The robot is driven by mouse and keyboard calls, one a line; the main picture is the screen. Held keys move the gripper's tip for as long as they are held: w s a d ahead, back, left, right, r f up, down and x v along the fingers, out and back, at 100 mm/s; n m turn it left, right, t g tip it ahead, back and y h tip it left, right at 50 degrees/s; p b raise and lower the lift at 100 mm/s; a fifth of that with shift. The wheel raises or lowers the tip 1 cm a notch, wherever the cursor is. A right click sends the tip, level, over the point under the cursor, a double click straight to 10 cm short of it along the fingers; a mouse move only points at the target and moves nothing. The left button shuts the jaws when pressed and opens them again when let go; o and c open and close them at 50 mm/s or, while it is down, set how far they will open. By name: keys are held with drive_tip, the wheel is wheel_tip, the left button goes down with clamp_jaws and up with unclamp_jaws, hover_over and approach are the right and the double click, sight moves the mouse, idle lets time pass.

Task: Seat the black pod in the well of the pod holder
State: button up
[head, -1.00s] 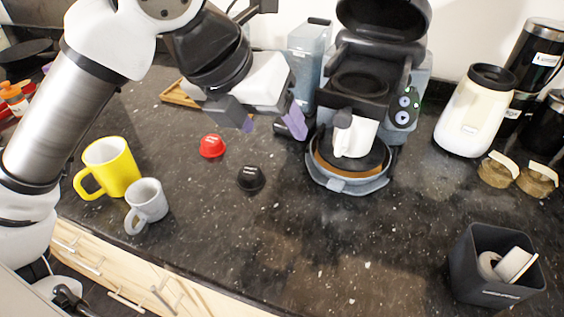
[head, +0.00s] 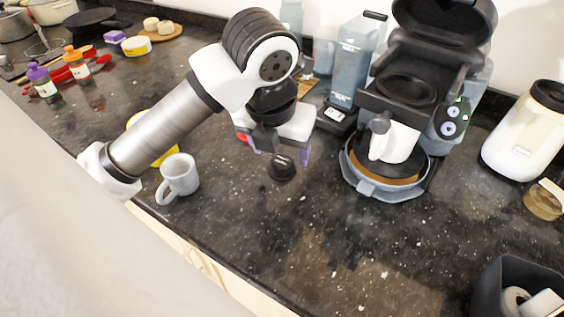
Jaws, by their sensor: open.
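The black pod (head: 281,169) lies on the dark granite counter. My gripper (head: 277,153) is open, with its two purple-tipped fingers apart. In the picture it is just above and behind the pod, and part of the pod's upper edge is close to the gripper body. I cannot tell the exact height between them. The pod holder (head: 406,89) appears to be the black round ring in the open coffee machine (head: 455,75), to the right of my gripper. Its well looks dark, and its inside is not clear.
A red pod (head: 241,137) is partly hidden by my gripper. A white cup (head: 393,143) stands on the machine's drip tray (head: 382,190). A dark bin (head: 490,285) is front right. Counter between is clear.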

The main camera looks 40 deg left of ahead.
sight(282, 161)
drive_tip(key=shift+w+a+p+x, duration=0.1)
drive_tip(key=shift+p+x, duration=0.15)
drive_tip(key=shift+x, duration=0.9)
drive_tip(key=shift+w+a+p+x, duration=0.15)
drive_tip(key=shift+p+x, duration=0.1)
drive_tip(key=shift+x, duration=0.9)
drive_tip(key=shift+r, duration=0.1)
drive_tip(key=c, duration=1)
